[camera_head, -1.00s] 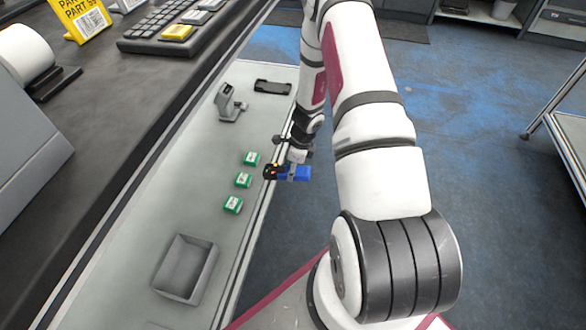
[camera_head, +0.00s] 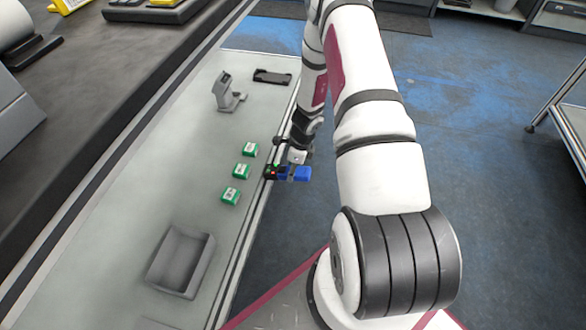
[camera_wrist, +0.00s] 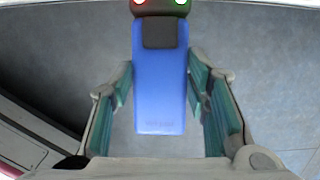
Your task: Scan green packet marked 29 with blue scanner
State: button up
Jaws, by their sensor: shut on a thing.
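My gripper (camera_head: 296,160) is shut on the blue scanner (camera_head: 303,173), at the front edge of the counter. In the wrist view the scanner (camera_wrist: 160,98) sits between the two fingers, its dark head at the top edge with a red and a green light. The head points left, toward the packets. Three green packets stand in a row on the counter to the left of the scanner: a far one (camera_head: 250,150), a middle one (camera_head: 241,171) and a near one (camera_head: 230,196). They have white labels whose numbers are too small to read.
A grey open bin (camera_head: 181,262) stands nearer on the counter (camera_head: 190,190). A grey stand (camera_head: 226,92) and a black tray (camera_head: 272,76) are at its far end. A dark raised shelf (camera_head: 90,130) runs along the left. The floor at right is clear near my arm.

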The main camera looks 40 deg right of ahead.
notch_tip(320, 180, up, 12)
jog(key=p, duration=0.9)
jog(key=shift+f, duration=0.1)
dwell(0.6)
